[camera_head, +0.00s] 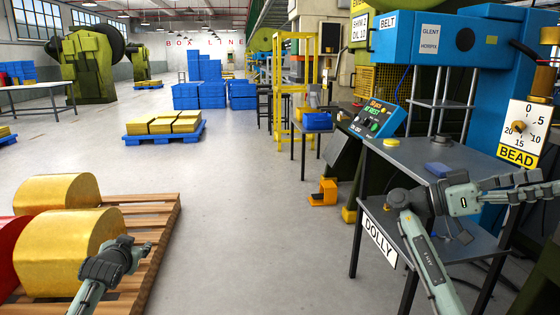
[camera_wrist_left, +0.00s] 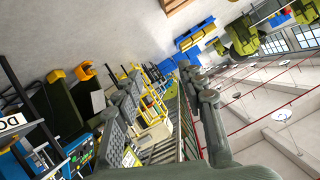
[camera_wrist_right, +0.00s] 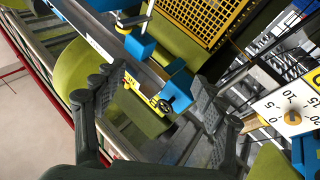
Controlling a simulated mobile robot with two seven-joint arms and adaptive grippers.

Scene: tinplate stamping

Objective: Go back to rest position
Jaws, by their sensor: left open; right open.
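My left gripper (camera_head: 143,257) is at the lower left of the head view, in front of the gold coils on the pallet. In the left wrist view its two fingers (camera_wrist_left: 158,90) stand apart with nothing between them. My right gripper (camera_head: 543,188) is at the right of the head view, in front of the blue press and above the grey table. In the right wrist view its fingers (camera_wrist_right: 155,98) are spread and hold nothing; parts of machines show behind them.
A wooden pallet (camera_head: 160,215) bears gold coils (camera_head: 70,245) and a red one at left. A grey table (camera_head: 410,153) marked DOLLY stands before the blue press (camera_head: 420,45), with a control box (camera_head: 377,118) on it. Blue crates (camera_head: 200,95) stand far back. The middle floor is clear.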

